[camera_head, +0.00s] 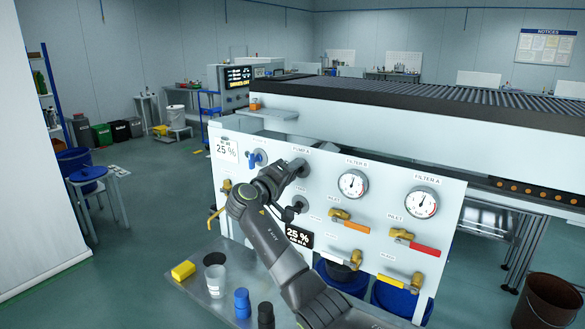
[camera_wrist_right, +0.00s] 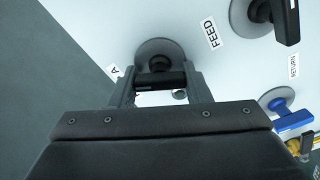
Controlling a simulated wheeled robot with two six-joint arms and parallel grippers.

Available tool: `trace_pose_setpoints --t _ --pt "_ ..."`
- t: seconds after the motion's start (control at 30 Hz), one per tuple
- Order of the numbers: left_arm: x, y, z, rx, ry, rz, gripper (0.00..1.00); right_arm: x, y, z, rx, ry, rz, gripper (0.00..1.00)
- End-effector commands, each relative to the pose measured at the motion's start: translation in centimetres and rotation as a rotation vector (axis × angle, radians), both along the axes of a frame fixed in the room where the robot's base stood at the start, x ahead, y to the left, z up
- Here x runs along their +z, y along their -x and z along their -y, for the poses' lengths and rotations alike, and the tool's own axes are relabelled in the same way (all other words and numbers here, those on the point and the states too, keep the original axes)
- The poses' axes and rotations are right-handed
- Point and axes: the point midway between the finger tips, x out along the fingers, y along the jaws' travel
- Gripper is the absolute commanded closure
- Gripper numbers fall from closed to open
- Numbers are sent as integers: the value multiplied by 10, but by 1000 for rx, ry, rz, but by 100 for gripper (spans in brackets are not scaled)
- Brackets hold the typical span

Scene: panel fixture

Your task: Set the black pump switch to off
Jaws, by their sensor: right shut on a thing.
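The black pump switch (camera_wrist_right: 160,62) sits on a round grey plate on the white panel, beside a label ending in "A" in the right wrist view. My right gripper (camera_wrist_right: 160,82) is shut on its black handle, one finger on each side. In the head view my right gripper (camera_head: 299,167) reaches the panel just under a label starting with "PUMP" and covers most of the switch. Its markings and exact setting cannot be read. My left gripper is not in view.
Gauges (camera_head: 352,184) and orange and red valve levers are to the right.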

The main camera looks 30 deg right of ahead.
Motion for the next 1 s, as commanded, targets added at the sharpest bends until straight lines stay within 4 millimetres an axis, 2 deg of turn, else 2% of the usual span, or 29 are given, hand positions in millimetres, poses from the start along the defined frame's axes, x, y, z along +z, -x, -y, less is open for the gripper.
trace_pose_setpoints --t 0.1,0.5,1.0 --pt "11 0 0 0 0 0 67 2 -1 -1 3 40 -101 79" --pt "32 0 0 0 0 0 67 0 -1 -1 2 147 -358 79" --pt "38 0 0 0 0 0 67 -2 -1 -1 3 186 -453 79"
